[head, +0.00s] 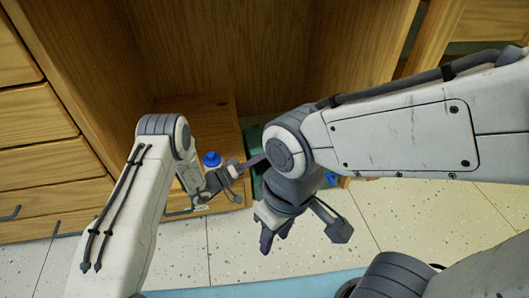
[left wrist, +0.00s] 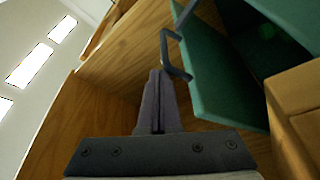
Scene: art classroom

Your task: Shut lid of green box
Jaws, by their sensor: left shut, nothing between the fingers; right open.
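The green box (head: 254,145) shows only as a strip in the head view, mostly hidden behind my right arm. In the left wrist view, a green panel (left wrist: 215,85) with a dark bent handle (left wrist: 176,55) stands apart from another green part (left wrist: 285,25), with a dark gap between them; it looks like the lid standing open. My left gripper (head: 257,161) is shut and empty. Its fingertips (left wrist: 158,80) are close to the handle in the wrist view; I cannot tell if they touch. My right gripper (head: 305,232) is open and empty, pointing down above the floor.
A wooden cabinet (head: 265,45) stands open behind my arms, with drawers (head: 30,110) on the left. A blue-capped bottle (head: 211,159) stands close by my left gripper. A tan block-like object (left wrist: 295,105) is at the right of the wrist view. Speckled floor tiles (head: 390,215) lie in front.

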